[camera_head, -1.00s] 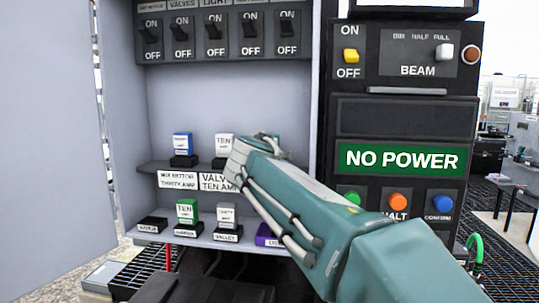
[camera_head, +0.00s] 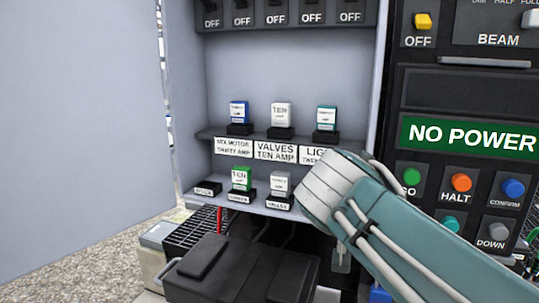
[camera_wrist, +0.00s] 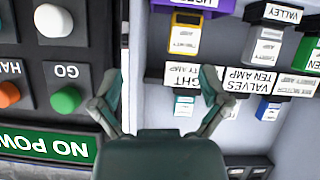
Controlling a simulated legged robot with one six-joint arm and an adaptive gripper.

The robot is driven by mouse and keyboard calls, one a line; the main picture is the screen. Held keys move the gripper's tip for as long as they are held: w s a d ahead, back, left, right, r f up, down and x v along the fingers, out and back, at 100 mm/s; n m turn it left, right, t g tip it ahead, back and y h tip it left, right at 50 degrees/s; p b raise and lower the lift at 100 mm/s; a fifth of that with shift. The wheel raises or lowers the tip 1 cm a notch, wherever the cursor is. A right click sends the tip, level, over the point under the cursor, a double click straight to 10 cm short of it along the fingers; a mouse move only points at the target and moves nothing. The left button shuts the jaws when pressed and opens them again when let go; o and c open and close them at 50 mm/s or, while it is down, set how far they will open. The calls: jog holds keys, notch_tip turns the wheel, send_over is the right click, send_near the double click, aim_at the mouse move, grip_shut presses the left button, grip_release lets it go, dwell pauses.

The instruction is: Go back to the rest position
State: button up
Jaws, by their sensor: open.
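My gripper (camera_wrist: 160,85) is open in the wrist view, with its two fingers spread and nothing between them. In the head view the end of my arm (camera_head: 328,192) is in front of the cabinet's right side, and the fingers are hidden behind it. The cabinet's upper shelf (camera_head: 215,133) holds a blue-topped fuse (camera_head: 238,112), a white fuse (camera_head: 281,114) and a teal-topped fuse (camera_head: 326,118). The lower shelf holds a green fuse (camera_head: 241,178) and a grey fuse (camera_head: 280,185). A yellow fuse (camera_wrist: 185,36) shows in the upside-down wrist view.
A control panel on the right has a green NO POWER display (camera_head: 467,134), a HALT button (camera_head: 461,183) and a CONFIRM button (camera_head: 513,188). Switches (camera_head: 295,10) line the cabinet top. A large door or panel (camera_head: 80,110) stands open at left. A dark box (camera_head: 240,270) is in front.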

jog(key=s+f+n+g+y, duration=0.1)
jog(key=s+f+g+y, duration=0.1)
jog(key=s+f, duration=0.6)
jog(key=s+f+n+g+y, duration=0.2)
jog(key=s+f+g+y, duration=0.1)
jog(key=s+f, duration=0.6)
notch_tip(320, 180, down, 5)
jog(key=shift+r+g, duration=0.1)
jog(key=shift+g, duration=0.4)
